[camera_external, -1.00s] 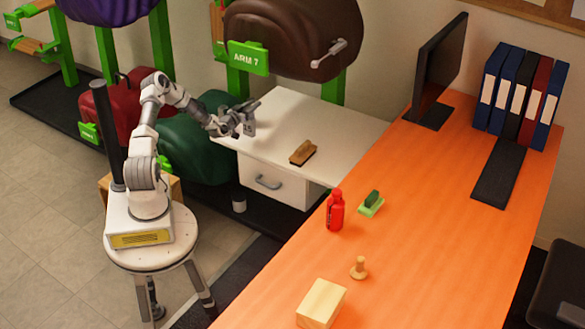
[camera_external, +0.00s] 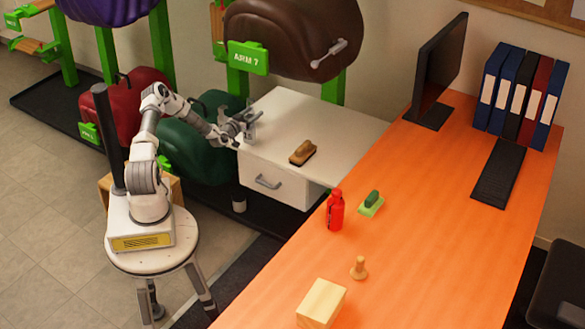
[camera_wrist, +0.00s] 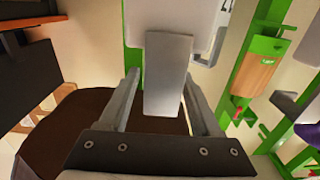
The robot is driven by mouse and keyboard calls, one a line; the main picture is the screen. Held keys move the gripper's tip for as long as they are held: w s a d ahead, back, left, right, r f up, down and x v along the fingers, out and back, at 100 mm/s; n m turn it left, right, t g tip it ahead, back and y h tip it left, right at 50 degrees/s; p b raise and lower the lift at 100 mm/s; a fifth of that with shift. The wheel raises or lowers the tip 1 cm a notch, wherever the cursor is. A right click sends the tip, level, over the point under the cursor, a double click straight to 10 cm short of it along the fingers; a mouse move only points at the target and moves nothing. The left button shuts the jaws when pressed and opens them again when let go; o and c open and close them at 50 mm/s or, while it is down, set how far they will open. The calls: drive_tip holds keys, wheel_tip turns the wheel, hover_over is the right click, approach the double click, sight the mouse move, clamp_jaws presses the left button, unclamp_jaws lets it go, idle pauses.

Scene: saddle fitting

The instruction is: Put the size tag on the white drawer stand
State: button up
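The white drawer stand (camera_external: 335,128) is beside the orange desk, with a grey handle on its front drawer. My gripper (camera_external: 248,122) is at the stand's left edge, close to its top; I cannot tell whether anything touches the top. In the wrist view a flat pale grey piece (camera_wrist: 168,80), which looks like the size tag, sits between the two fingers of my gripper (camera_wrist: 163,88). The fingers appear closed on its sides. A wider white part lies behind it; I cannot tell whether it belongs to the tag.
A wooden brush (camera_external: 303,152) lies on the stand's top; the top around it is clear. A brown saddle (camera_external: 290,40) on a green stand is behind, a green saddle (camera_external: 200,150) to the left. A red bottle (camera_external: 335,209) and a green-based block (camera_external: 371,203) are on the desk (camera_external: 420,220).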

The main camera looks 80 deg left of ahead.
drive_tip(key=p+v, duration=0.2)
drive_tip(key=v, duration=1)
drive_tip(key=shift+r, duration=0.25)
